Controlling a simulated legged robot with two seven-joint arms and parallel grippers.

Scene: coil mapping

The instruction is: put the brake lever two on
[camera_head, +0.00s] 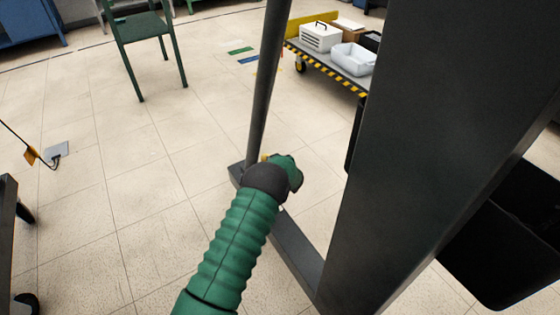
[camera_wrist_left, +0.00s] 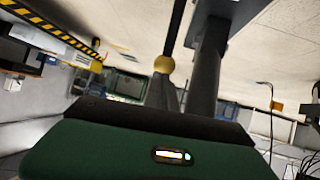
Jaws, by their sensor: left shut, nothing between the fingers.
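My left gripper (camera_head: 285,172), green with a dark cuff on a ribbed green arm, is in the middle of the head view, beside a slim dark grey post (camera_head: 265,90). It is shut and empty. A small yellow spot, partly hidden behind the hand, shows at its upper left. In the left wrist view a yellow ball knob (camera_wrist_left: 164,64) sits at the end of a thin dark rod, which looks like a brake lever, just beyond my gripper. I cannot tell whether they touch. No label shows which lever it is. My right gripper is not in view.
A wide dark column (camera_head: 430,130) fills the right side, with a floor bar (camera_head: 298,258) running to the slim post. A black bin (camera_head: 500,250) is at right. Floor at left is mostly clear.

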